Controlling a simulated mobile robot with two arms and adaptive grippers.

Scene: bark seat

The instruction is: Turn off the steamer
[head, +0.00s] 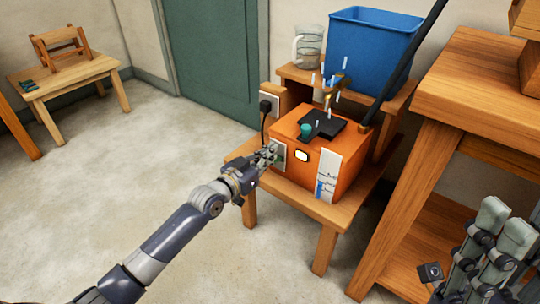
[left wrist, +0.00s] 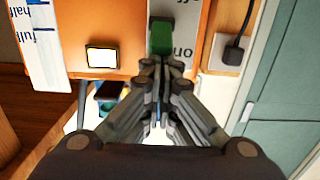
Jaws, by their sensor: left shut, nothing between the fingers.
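The steamer (head: 335,168) is an orange box on a low wooden stand in the head view, its orange front also filling the top of the left wrist view (left wrist: 130,72). A grey plate on it reads "on" and "off", upside down in the wrist view. A green switch (left wrist: 161,37) sits on this plate beside "on". A lamp (left wrist: 101,57) glows pale yellow. My left gripper (head: 269,155) is shut and empty, its tips (left wrist: 160,64) at the switch's end; I cannot tell if they touch. My right gripper (head: 506,226) is at lower right, finger gap unclear.
White streaks rise around a brass fitting (head: 335,88) above the steamer. A blue bin (head: 372,50) and glass jug (head: 308,46) stand behind. A plug (left wrist: 234,51) is in the wall socket. A wooden table (head: 475,95) stands at right; open floor lies left.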

